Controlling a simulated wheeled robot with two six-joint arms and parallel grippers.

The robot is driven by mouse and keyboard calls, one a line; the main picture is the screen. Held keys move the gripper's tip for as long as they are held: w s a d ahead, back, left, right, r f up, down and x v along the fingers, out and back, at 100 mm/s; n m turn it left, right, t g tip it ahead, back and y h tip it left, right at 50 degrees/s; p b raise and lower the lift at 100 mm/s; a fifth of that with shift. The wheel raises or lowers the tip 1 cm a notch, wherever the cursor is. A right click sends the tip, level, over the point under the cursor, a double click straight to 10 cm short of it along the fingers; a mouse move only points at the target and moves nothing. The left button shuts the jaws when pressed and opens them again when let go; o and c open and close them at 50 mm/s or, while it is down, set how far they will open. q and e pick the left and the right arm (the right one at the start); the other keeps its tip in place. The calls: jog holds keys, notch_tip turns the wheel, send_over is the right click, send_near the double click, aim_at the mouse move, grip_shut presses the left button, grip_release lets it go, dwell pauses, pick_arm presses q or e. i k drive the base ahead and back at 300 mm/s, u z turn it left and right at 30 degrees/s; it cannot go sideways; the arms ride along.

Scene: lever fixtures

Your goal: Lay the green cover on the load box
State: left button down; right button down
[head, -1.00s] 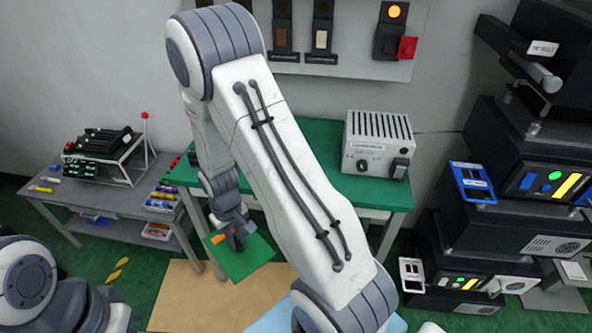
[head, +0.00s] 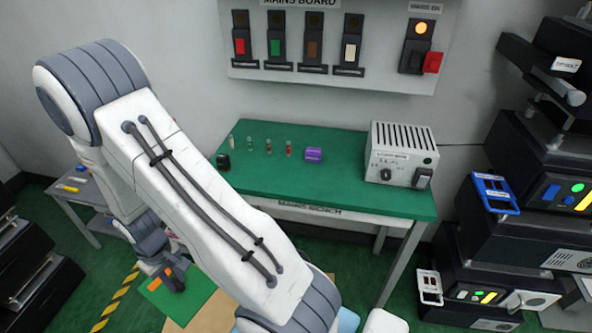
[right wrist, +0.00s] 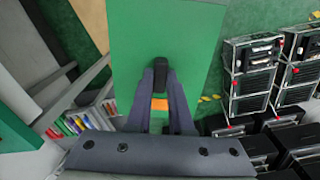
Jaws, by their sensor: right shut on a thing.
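My right gripper (head: 171,279) is shut on the green cover (head: 153,287), a flat green plate with an orange patch. It holds the cover low at the left, in front of the green bench and well away from the load box. In the right wrist view the fingers (right wrist: 160,85) close around a dark knob on the cover (right wrist: 155,30). The load box (head: 402,150), a pale box with a slotted top and dark knobs, stands at the right end of the bench. Its slots are uncovered. My left gripper is not in view.
On the green bench (head: 320,185) stand several small coloured pieces and a purple block (head: 313,154). The bench middle is clear. A mains board (head: 335,45) hangs behind. Dark equipment (head: 515,235) with a blue frame (head: 494,193) is stacked at right. A grey side table (head: 80,192) is at left.

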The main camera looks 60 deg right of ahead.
aim_at(403, 136)
jog(key=i, duration=0.65)
jog(key=z, duration=1.25)
